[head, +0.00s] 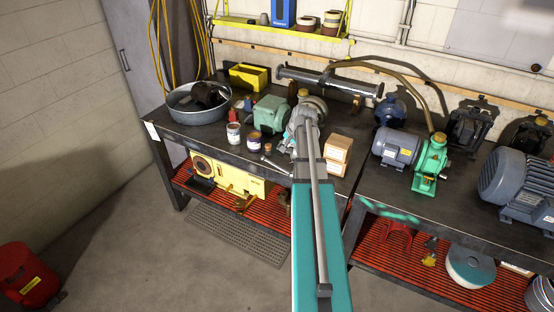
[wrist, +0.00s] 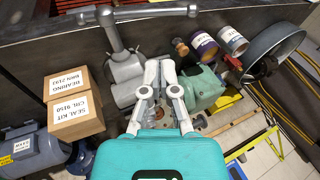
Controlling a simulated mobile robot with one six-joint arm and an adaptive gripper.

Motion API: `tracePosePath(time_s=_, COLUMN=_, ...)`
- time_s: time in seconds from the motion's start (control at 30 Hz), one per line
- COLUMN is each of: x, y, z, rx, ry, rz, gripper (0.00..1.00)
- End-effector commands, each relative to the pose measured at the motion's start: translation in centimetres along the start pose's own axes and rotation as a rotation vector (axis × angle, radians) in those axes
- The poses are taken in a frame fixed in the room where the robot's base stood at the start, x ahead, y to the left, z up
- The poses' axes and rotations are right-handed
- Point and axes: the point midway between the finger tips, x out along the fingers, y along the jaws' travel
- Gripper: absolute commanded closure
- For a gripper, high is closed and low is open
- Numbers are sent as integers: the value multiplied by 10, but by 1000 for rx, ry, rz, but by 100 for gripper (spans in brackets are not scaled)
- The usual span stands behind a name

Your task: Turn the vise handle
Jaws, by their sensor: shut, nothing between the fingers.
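The grey vise (wrist: 127,72) is bolted near the front edge of the bench, left of my gripper in the wrist view. Its screw runs toward the bench edge and carries the vise handle (wrist: 155,12), a grey bar lying crosswise with knobbed ends. In the head view my arm hides much of the vise; the handle (head: 275,164) shows left of the arm at the bench edge. My gripper (wrist: 159,64) is shut and empty, close beside the vise body and apart from the handle. It also shows in the head view (head: 304,116), partly hidden by my arm.
Two labelled cartons (wrist: 75,103) are stacked beside the vise. A green motor (wrist: 203,88) and paint cans (wrist: 204,46) stand on the other side, with a metal tub (head: 198,105) beyond. Motors and a green pump (head: 431,160) fill the right. Open floor lies before the bench.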

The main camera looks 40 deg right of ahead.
Motion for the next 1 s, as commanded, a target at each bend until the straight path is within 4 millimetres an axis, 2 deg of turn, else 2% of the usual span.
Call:
tracePosePath(time_s=0.37, x=15, y=0, z=0, rx=-1, ry=0, rz=0, gripper=100)
tracePosePath(time_s=1.0, x=70, y=0, z=1, rx=-3, ry=-1, rz=0, gripper=100)
